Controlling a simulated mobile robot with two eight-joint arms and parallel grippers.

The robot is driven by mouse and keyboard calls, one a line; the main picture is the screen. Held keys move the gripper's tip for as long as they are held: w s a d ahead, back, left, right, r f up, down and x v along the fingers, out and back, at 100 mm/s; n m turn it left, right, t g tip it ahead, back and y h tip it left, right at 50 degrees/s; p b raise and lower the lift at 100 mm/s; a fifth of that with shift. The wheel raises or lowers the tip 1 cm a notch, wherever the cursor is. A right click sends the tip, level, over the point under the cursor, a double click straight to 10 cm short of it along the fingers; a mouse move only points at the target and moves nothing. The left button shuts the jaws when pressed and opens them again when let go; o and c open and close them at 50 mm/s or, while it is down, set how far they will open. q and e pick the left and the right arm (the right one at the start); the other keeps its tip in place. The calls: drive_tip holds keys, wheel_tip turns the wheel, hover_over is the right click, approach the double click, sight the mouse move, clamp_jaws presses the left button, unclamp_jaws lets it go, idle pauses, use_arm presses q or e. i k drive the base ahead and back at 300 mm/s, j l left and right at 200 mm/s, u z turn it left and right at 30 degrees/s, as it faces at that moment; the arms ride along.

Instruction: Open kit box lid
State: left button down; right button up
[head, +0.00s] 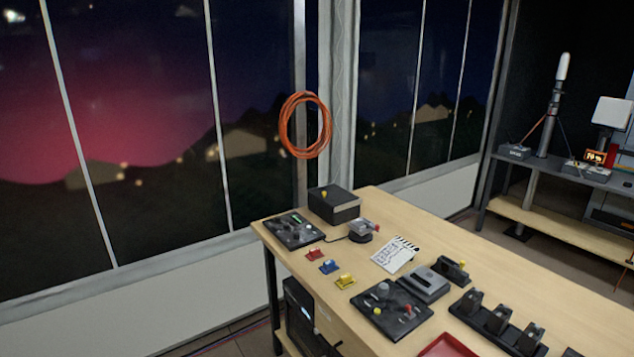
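A dark box (346,214) with a lighter front band stands at the far left corner of the wooden table; it looks like the kit box. Its flat dark lid (340,196) lies shut on top, with a small yellow knob (325,194) on it. Neither of my grippers is in view, so nothing of mine touches the box.
On the table (460,253) are a control panel (291,231), a second panel (388,312), a clapperboard (394,256), a grey device (425,285), small coloured pieces, a black rack and a red tray (447,346). An orange cable coil (304,125) hangs behind. Shelves stand at right.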

sight(334, 195)
drive_tip(key=i+j, duration=0.4)
drive_tip(key=i, duration=0.15)
drive_tip(key=i+j, duration=0.45)
drive_tip(key=i+l+z, duration=0.05)
drive_tip(key=i, duration=0.05)
